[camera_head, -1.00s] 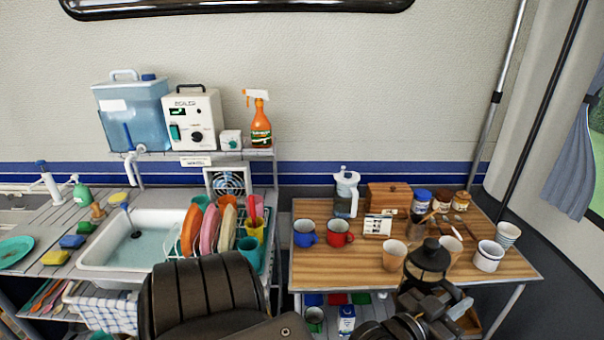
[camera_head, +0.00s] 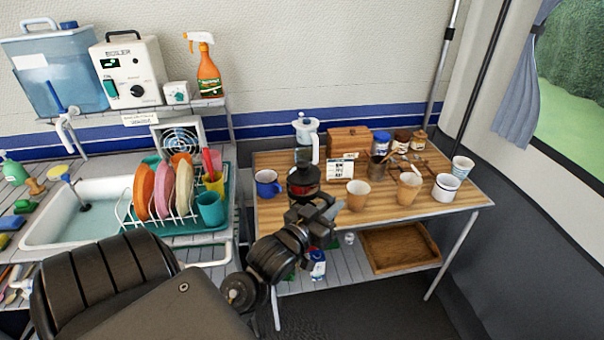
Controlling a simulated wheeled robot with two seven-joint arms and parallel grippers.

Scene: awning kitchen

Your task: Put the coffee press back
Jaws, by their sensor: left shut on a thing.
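The coffee press (camera_head: 304,176) has a black lid with a knob and a dark see-through body. My left gripper (camera_head: 312,212) is shut on it from the front and covers its lower part. The press looks upright at the left front of the wooden table top (camera_head: 385,212). It stands in front of the red mug, which shows only as a patch of red through and around it. I cannot tell whether its base touches the table. My right gripper is not in view.
A blue mug (camera_head: 268,183) is just left of the press. Tan cups (camera_head: 357,194) and a white mug (camera_head: 446,187) are to the right. A dish rack (camera_head: 165,205) is at left.

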